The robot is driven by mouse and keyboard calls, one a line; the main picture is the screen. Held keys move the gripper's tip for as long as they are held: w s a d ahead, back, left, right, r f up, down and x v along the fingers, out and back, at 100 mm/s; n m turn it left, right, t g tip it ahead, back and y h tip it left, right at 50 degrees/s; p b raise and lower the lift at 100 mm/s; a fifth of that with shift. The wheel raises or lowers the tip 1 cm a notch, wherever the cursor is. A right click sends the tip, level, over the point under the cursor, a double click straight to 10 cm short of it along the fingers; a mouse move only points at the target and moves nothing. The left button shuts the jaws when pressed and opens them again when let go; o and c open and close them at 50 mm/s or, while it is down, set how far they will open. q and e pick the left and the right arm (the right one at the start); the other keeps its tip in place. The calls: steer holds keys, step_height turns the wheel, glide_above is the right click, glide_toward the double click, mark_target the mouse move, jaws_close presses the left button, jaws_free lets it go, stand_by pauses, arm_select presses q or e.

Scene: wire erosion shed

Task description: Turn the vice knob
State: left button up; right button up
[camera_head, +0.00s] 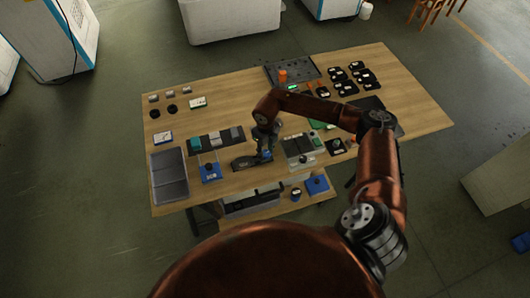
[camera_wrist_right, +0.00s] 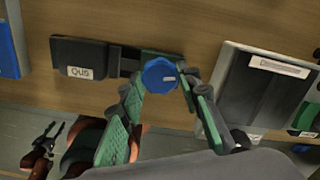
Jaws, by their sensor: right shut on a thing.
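The vice (camera_wrist_right: 95,62) is a dark block with a bar and a green-edged jaw, lying on the wooden table in the right wrist view. Its blue knob (camera_wrist_right: 160,76) faces the camera. My right gripper (camera_wrist_right: 161,90) has its green-padded fingertips on either side of the knob and is shut on it. In the head view the right gripper (camera_head: 265,157) reaches down at the table's front edge over the vice (camera_head: 244,162), hiding most of the knob. My left gripper (camera_wrist_right: 50,135) shows small at the lower left of the wrist view, fingers apart, holding nothing; the head view does not show it.
A grey box with a dark top (camera_head: 299,146) stands close right of the vice. A blue-fronted block (camera_head: 210,172) and grey trays (camera_head: 168,176) lie left. Several dark parts (camera_head: 350,78) fill the back right. A lower shelf (camera_head: 275,210) juts out below the front edge.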

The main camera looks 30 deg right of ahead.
steer(key=n+b, duration=0.1)
steer(key=n, duration=0.2)
steer(key=shift+f+n+b, duration=0.1)
steer(key=shift+n+b, duration=0.2)
steer(key=shift+n, duration=0.1)
steer(key=n+b, duration=0.1)
steer(key=n, duration=0.2)
steer(key=shift+n+b, duration=0.3)
steer(key=n+b, duration=0.1)
steer(key=n, duration=0.2)
steer(key=shift+n, duration=0.3)
arm_select(q)
step_height(320, 180, down, 6)
steer(key=s+b, duration=0.2)
steer(key=shift+f, duration=0.25)
arm_select(e)
steer(key=shift+n, duration=1.8)
steer(key=o, duration=1.2)
steer(key=shift+c, duration=0.2)
arm_select(q)
steer(key=shift+a, duration=0.1)
